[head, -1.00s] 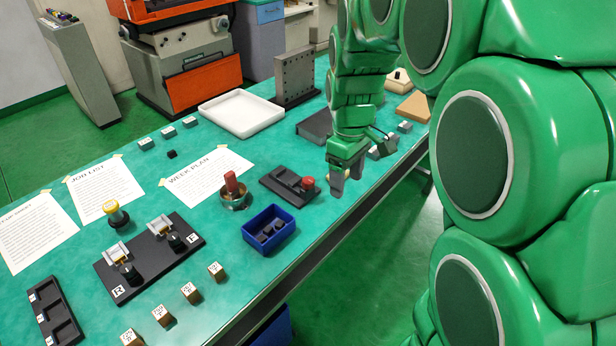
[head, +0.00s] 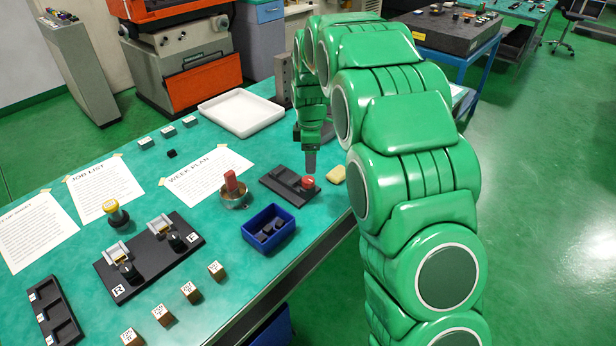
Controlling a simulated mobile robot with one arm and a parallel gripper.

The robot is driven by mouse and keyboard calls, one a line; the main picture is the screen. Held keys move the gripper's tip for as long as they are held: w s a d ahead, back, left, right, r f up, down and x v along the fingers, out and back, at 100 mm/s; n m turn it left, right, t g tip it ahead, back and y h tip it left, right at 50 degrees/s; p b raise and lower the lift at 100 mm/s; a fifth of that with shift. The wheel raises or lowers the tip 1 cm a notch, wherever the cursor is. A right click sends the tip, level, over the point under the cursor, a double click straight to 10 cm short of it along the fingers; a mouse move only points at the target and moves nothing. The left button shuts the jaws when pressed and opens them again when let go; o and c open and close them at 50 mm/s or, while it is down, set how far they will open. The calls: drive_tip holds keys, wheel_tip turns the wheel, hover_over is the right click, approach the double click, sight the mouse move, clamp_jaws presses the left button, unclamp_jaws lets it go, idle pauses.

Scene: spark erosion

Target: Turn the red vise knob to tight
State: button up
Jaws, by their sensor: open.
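The red vise knob (head: 308,183) sits at the right end of a small dark vise (head: 281,184) on the green table, near its front edge. My gripper (head: 310,168) points straight down with its fingertips just above the knob. The fingers appear nearly in line from this side, so the gap between them barely shows. They are open and hold nothing. Whether the fingertips touch the knob cannot be told. The knob's top is partly hidden behind the fingertips.
A tan block (head: 336,174) lies just right of the knob. A blue bin (head: 269,229) with dark pieces and a metal cup (head: 235,199) holding a red-handled item stand to the left. A white tray (head: 241,112) lies behind. Papers and wooden cubes lie farther left.

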sight(308, 179)
drive_tip(key=shift+w+a+f+n, duration=0.35)
drive_tip(key=shift+w+f, duration=0.2)
drive_tip(key=shift+w, duration=0.1)
drive_tip(key=shift+f, duration=3.85)
drive_tip(key=c, duration=1.1)
drive_tip(key=shift+o, duration=0.2)
